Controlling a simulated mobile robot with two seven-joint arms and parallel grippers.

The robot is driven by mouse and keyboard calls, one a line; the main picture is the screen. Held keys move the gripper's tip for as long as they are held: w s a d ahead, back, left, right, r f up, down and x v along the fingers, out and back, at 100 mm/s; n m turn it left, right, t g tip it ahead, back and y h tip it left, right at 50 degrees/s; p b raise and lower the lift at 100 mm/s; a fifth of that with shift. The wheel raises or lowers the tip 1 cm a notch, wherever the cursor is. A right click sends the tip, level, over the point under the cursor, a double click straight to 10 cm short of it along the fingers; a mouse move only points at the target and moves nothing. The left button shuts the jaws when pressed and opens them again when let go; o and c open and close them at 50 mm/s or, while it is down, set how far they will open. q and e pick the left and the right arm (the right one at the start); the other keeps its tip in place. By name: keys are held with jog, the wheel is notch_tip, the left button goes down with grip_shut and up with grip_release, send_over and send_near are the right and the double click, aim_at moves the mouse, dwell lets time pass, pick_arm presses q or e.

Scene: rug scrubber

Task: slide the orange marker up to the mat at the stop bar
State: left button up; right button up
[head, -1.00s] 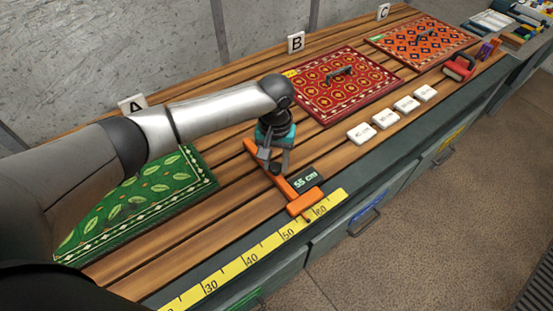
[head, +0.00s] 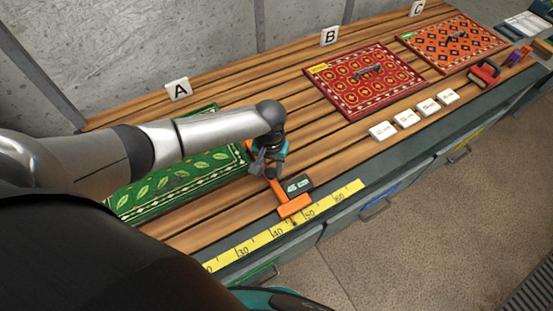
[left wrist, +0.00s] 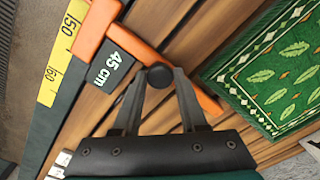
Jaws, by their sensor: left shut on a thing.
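The orange marker (head: 293,206) is a T-shaped slide with its foot at the yellow ruler (head: 262,239) and a dark display (left wrist: 113,63) reading 45 cm. My left gripper (head: 262,167) is shut on the marker's black knob (left wrist: 160,75). The green leaf-pattern mat (head: 150,190) lies flat left of the marker, partly behind my arm. In the left wrist view the marker's bar end (left wrist: 208,102) is near the mat's edge (left wrist: 245,105), with a narrow strip of wood apparently between them. I cannot make out the stop bar. My right gripper is not in view.
Label A (head: 178,88) stands behind the green mat. A red mat (head: 364,80) and an orange mat (head: 453,44), both with handles, lie further right. Several white tiles (head: 405,117) and a red-handled tool (head: 484,72) lie along the front. Wood is clear between the marker and the red mat.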

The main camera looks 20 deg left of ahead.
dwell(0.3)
pick_arm(q)
jog(key=o, duration=1.1)
notch_tip(320, 180, up, 15)
jog(key=p, duration=0.1)
jog(key=shift+r+p, duration=0.15)
jog(key=shift+p, duration=0.25)
